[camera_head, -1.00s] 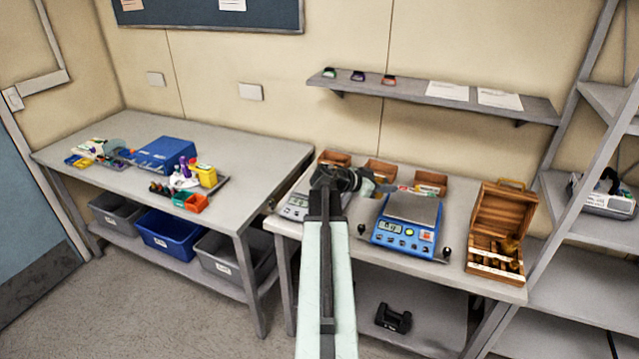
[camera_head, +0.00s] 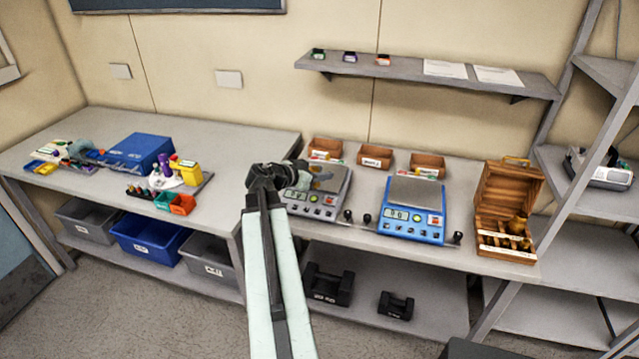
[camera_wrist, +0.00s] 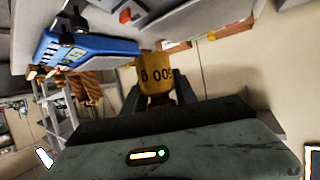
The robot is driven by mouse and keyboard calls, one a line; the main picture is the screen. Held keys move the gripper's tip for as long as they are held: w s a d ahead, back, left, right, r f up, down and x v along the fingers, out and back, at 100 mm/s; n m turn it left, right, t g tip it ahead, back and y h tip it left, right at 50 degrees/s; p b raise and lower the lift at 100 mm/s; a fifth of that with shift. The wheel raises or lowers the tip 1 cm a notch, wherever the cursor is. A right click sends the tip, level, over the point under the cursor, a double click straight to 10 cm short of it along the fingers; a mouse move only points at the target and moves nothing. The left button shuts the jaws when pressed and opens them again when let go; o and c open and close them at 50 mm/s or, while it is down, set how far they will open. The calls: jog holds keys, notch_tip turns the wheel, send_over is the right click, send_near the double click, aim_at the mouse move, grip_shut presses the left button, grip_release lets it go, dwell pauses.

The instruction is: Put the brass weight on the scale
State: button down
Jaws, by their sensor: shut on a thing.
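My gripper (camera_wrist: 158,98) is shut on a brass weight (camera_wrist: 157,73) marked "B 00" plus a partly unclear digit, seen in the wrist view. A blue scale (camera_head: 412,222) with a bare grey plate stands to the right of the grey one. It also shows in the wrist view (camera_wrist: 75,48). An open wooden box (camera_head: 507,190) at the bench's right holds more brass weights (camera_head: 518,225).
Several small wooden trays (camera_head: 374,157) line the back of the bench. Black iron weights (camera_head: 396,306) sit on the lower shelf. The left table (camera_head: 235,135) carries a blue case (camera_head: 140,151) and small coloured bins. A wall shelf (camera_head: 430,78) hangs above.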

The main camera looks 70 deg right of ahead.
jog(key=a+f, duration=0.1)
jog(key=f, duration=0.1)
jog(key=b, duration=0.2)
send_over(325, 163)
jog(key=s+a, duration=0.2)
jog(key=a, duration=0.3)
jog(key=shift+a+f+n+h, duration=0.15)
jog(key=shift+f+n+h, duration=0.15)
jog(key=shift+f, duration=0.1)
notch_tip(325, 163, down, 4)
jog(key=b, duration=0.3)
jog(key=shift+r, duration=0.2)
jog(key=shift+f, duration=0.1)
jog(key=c, duration=1)
grip_release()
